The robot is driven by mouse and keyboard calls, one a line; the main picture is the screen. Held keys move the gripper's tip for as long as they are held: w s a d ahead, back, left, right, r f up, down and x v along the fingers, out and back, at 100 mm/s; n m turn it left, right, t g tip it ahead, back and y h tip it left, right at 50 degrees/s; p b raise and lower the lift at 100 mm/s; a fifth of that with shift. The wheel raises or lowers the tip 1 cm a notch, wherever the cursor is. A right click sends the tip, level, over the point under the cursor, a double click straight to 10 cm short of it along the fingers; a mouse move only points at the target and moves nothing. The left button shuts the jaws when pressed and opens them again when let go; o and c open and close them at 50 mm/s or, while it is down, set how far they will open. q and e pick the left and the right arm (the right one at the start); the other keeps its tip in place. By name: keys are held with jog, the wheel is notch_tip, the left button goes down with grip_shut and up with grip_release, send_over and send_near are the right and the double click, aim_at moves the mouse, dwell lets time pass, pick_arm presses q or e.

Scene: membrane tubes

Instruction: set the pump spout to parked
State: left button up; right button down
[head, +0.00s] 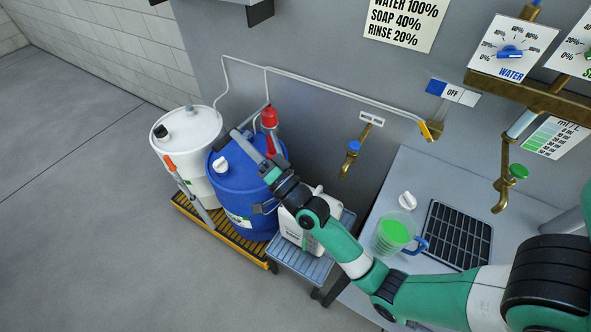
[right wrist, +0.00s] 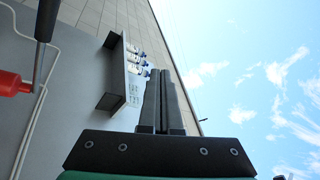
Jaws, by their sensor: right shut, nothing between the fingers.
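The red pump (head: 269,117) stands upright on top of the blue drum (head: 226,172). A thin rod with a dark grip slants from its head to the left. I cannot make out the spout clearly; my arm hides part of the pump's lower side. My right gripper (head: 236,136) reaches over the drum top from the right, its fingers beside the pump and empty. In the right wrist view its two black fingers (right wrist: 164,100) are pressed together, pointing up, and the red pump body (right wrist: 14,84) shows at the left edge, apart from them. My left gripper is not in view.
A white drum (head: 188,130) stands left, with an orange-handled rod (head: 184,178) in front. Both drums stand on a yellow pallet (head: 193,209). A white jug (head: 301,236) sits right of the blue drum.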

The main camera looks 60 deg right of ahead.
jog(key=s+d+f+m+g+h, duration=0.1)
jog(key=s+d+f+m+g, duration=0.15)
jog(key=s+f, duration=0.4)
jog(key=s+d+f+m+g+h+p, duration=0.1)
jog(key=s+d+f+g, duration=0.25)
jog(key=f, duration=0.55)
jog(key=s+d+f+m+g+h, duration=0.2)
jog(key=s+f, duration=0.4)
jog(key=f, duration=0.2)
jog(key=r+b+x, duration=0.1)
jog(key=x, duration=0.9)
jog(key=shift+w+f+b, duration=0.3)
jog(key=shift+w+f, duration=0.1)
jog(key=shift+a, duration=0.15)
